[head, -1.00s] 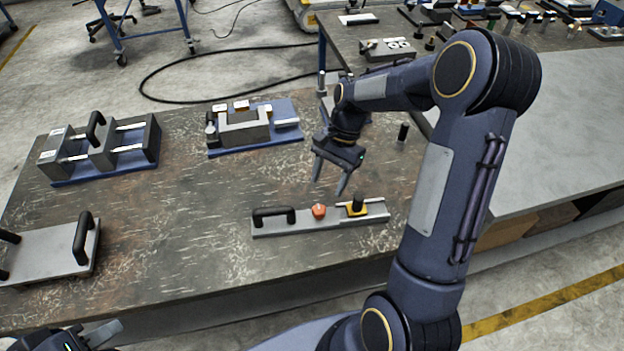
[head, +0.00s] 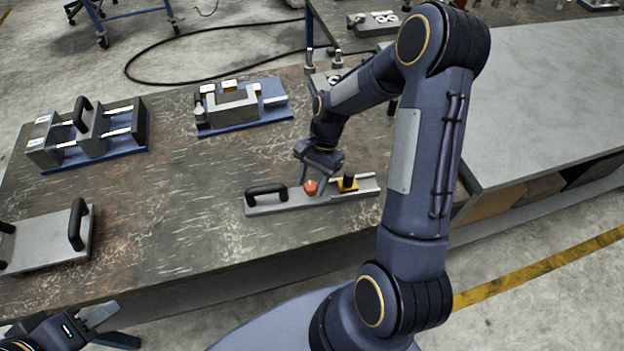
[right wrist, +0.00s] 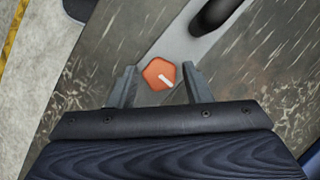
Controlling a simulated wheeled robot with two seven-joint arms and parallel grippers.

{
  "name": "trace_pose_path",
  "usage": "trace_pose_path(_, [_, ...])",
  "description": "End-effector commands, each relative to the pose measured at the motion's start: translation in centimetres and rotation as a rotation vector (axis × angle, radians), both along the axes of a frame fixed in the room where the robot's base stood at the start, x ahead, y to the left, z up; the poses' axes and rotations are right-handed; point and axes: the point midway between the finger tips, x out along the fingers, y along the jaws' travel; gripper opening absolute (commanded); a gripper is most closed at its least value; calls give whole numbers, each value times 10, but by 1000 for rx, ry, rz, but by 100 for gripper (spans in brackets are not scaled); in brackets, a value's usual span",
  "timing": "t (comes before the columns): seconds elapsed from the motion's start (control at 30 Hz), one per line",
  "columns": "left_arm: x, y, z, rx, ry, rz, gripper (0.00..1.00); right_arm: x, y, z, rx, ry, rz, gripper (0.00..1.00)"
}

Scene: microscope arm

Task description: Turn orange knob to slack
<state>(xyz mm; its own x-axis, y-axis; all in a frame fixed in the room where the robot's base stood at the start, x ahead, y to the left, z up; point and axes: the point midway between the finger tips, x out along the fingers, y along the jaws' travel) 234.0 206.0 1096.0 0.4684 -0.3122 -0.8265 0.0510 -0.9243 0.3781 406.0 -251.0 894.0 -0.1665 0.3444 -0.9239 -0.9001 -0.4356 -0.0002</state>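In the right wrist view the knob (right wrist: 160,76) is a pentagon-like shape with a white pointer mark. My right gripper (head: 311,188) is at the knob, fingers pointing down. In the right wrist view its open fingers (right wrist: 160,88) stand on either side of the knob, with a gap on the left. Contact cannot be told. My left gripper (head: 112,328) is open and empty at the lower left.
A blue-based clamp fixture (head: 243,122), a twin-rod fixture (head: 95,140) and a grey plate with black handles (head: 45,242) stand on the worn table. The table is clear in front of the bar fixture. A grey bench (head: 540,90) adjoins on the right.

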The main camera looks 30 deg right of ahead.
Motion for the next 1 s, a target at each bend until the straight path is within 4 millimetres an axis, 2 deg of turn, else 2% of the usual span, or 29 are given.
trace_pose_path(0.03, [0,0,0,0,0,0,36,0,0,0,0,0,0,38])
trace_pose_path(0.27, [0,0,0,0,0,0,36,0,0,0,0,0,0,9])
trace_pose_path(0.67, [0,0,-2,0,0,0,36,1,1,0,1,1,83,9])
trace_pose_path(1.0, [0,0,-8,0,0,0,36,2,2,-1,0,0,357,9])
